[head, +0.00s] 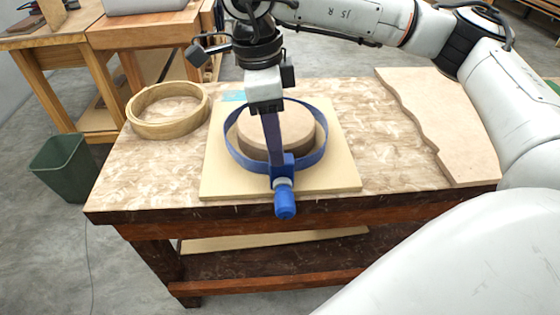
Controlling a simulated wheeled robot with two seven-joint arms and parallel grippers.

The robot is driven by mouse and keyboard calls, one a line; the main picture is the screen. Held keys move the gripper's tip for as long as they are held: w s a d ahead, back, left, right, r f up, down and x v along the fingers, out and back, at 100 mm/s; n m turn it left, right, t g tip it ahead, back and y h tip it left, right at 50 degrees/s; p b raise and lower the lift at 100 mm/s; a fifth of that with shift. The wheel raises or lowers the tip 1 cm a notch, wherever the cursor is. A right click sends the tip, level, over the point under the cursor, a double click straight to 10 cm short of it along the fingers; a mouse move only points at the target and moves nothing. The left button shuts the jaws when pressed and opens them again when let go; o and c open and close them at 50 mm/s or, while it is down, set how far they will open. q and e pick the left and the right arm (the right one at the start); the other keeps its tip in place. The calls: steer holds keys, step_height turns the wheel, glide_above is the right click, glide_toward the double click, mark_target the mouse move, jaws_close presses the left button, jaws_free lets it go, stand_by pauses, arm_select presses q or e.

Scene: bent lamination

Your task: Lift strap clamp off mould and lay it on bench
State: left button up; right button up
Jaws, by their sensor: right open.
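The strap clamp is a blue band (236,150) with a blue buckle and a blue screw handle (285,204) at its near side. The band forms a loose loop around the round wooden mould (295,130), with a visible gap. The mould sits on a square pale board (225,183) on the bench (370,120). My right gripper (274,157) reaches down over the mould, its dark fingers pointing down at the near side of the band, just by the buckle. It is open. The fingers hide part of the mould and band; contact with the clamp cannot be told. My left gripper is not in view.
A bent wooden ring (168,109) lies at the bench's left rear. A thin wavy-edged panel (445,130) lies on the right. Bare bench top shows left of the board and between board and panel. A green bin (65,165) stands on the floor at left.

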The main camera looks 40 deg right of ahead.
steer(key=f, duration=0.2)
steer(key=d+f, duration=0.1)
steer(key=shift+s+f, duration=0.25)
steer(key=shift+s, duration=0.1)
steer(key=shift+f, duration=0.2)
steer(key=shift+r, duration=0.1)
steer(key=c, duration=1)
steer(key=shift+w, duration=0.1)
steer(key=shift+c, duration=0.2)
arm_select(q)
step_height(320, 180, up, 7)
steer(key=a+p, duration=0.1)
steer(key=p, duration=0.7)
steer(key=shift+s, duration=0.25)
arm_select(e)
step_height(320, 180, up, 18)
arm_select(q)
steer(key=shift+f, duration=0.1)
